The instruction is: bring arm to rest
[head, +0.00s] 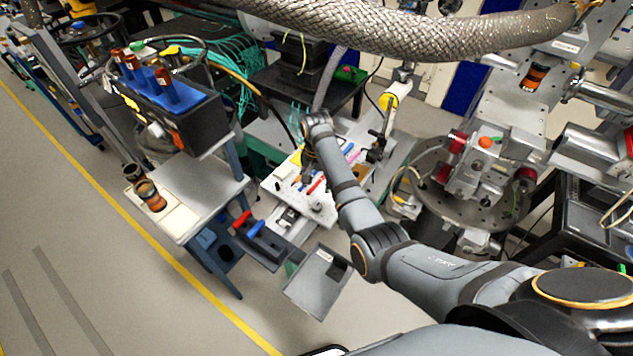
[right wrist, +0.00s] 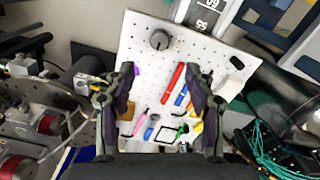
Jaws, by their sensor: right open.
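My right arm (head: 350,205) reaches from the lower right up to a white perforated board (head: 322,208). Its gripper (head: 306,157) hangs above the board and is partly hidden by the wrist in the head view. In the right wrist view the two dark fingers (right wrist: 160,75) are spread wide apart with nothing between them. Behind them lies the same white board (right wrist: 205,55) with small coloured tools. A red tool (right wrist: 172,84) and a blue one lie beside the right finger. My left gripper is in neither view.
A grey cart (head: 215,190) with a dark tool box (head: 190,128) stands left of the board. A thick braided hose (head: 400,32) crosses above. Round metal chamber equipment (head: 480,190) stands to the right. Open floor (head: 100,240) lies at the left, past a yellow line.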

